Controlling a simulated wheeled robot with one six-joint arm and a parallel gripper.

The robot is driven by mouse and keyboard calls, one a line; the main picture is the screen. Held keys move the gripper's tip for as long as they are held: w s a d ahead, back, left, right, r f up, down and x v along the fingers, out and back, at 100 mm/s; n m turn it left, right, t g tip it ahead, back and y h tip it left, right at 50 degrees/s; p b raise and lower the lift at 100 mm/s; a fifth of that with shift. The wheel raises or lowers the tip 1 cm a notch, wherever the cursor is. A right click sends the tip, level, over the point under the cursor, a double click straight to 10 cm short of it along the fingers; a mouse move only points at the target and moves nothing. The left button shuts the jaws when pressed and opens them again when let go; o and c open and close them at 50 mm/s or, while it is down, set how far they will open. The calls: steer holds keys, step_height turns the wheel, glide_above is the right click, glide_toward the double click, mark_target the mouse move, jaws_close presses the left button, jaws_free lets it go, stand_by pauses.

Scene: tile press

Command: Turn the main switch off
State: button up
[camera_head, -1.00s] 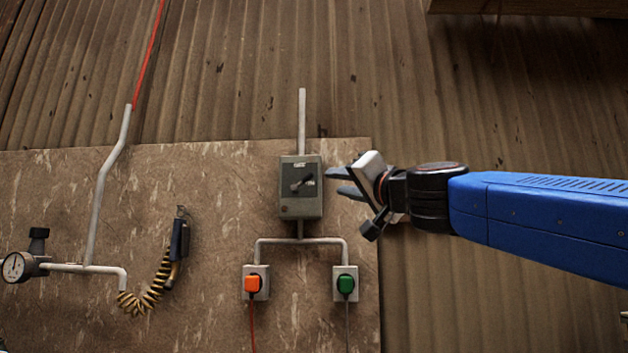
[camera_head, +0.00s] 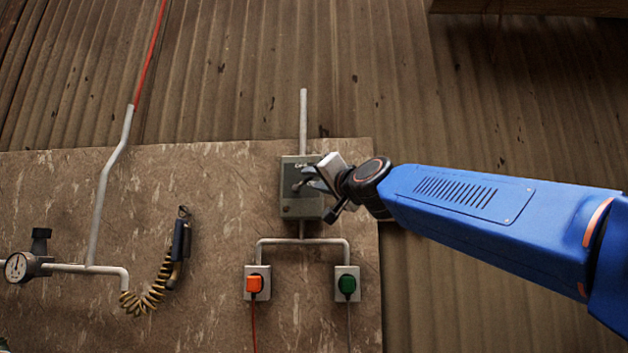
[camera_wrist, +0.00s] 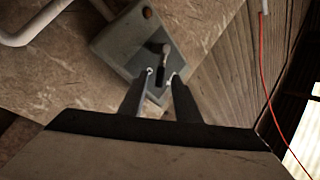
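The main switch is a grey box (camera_head: 299,205) on the brown board, with a dark face and a small lever (camera_head: 300,184). My gripper (camera_head: 311,178) is in front of the right half of the box and hides part of its face. In the wrist view the box (camera_wrist: 122,45) is tilted, and its lever (camera_wrist: 161,65) shows just beyond my fingertips. The two fingers (camera_wrist: 159,82) are apart with a gap between them, and nothing is seen held. Whether a fingertip touches the lever I cannot tell.
Below the box, a pipe branches to an orange plug (camera_head: 254,284) and a green plug (camera_head: 347,285) in sockets. A coiled yellow hose (camera_head: 148,297) and a pressure gauge (camera_head: 18,267) are at the left. Corrugated wall (camera_head: 480,110) lies behind.

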steer(key=shift+w+a+r, duration=0.1)
steer(key=shift+w+a, duration=0.1)
steer(key=shift+w, duration=0.1)
jaws_close()
steer(key=shift+r, duration=0.1)
steer(key=shift+w+a+r+n+g+h, duration=0.1)
steer(key=shift+a+r+n+g+h, duration=0.3)
steer(key=shift+n+g, duration=0.65)
steer(key=shift+s+a+r+n+g+h, duration=0.15)
steer(key=shift+a+r+n+g, duration=0.4)
steer(key=shift+n, duration=0.95)
steer(key=shift+w+a+r+n+g+h, duration=0.2)
steer(key=shift+a+r+n+g, duration=0.25)
steer(key=shift+n+g, duration=0.6)
steer(key=shift+a+r+n+g+h, duration=0.1)
steer(key=shift+a+n+g+h, duration=0.15)
steer(key=shift+a+n+h, duration=0.45)
